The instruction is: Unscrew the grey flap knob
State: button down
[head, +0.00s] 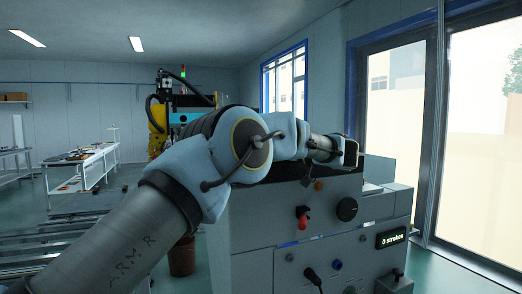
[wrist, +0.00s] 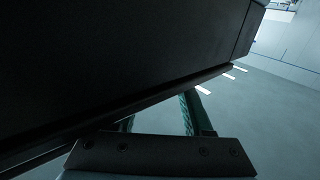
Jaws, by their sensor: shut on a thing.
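In the wrist view, the two greenish fingers of my gripper (wrist: 160,112) rise from the dark gripper body at the bottom. Their tips pass behind a large dark edge and are hidden. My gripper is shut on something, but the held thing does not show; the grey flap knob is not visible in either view. In the head view, my arm reaches over the top of the grey panel fixture (head: 265,240), and its end covers the upper part there.
The panel front carries a red switch (head: 303,217), a black round knob (head: 347,209), a small orange-brown knob (head: 318,185), a blue button (head: 337,265) and a display (head: 390,239) reading "0 strokes". Glass doors (head: 480,140) stand at the right. A white workbench (head: 90,160) stands far left.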

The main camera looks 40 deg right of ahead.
jog(key=shift+c, duration=1.5)
grip_release()
jog(key=shift+w, duration=0.1)
jog(key=shift+m+h, duration=0.4)
jog(key=shift+h, duration=0.2)
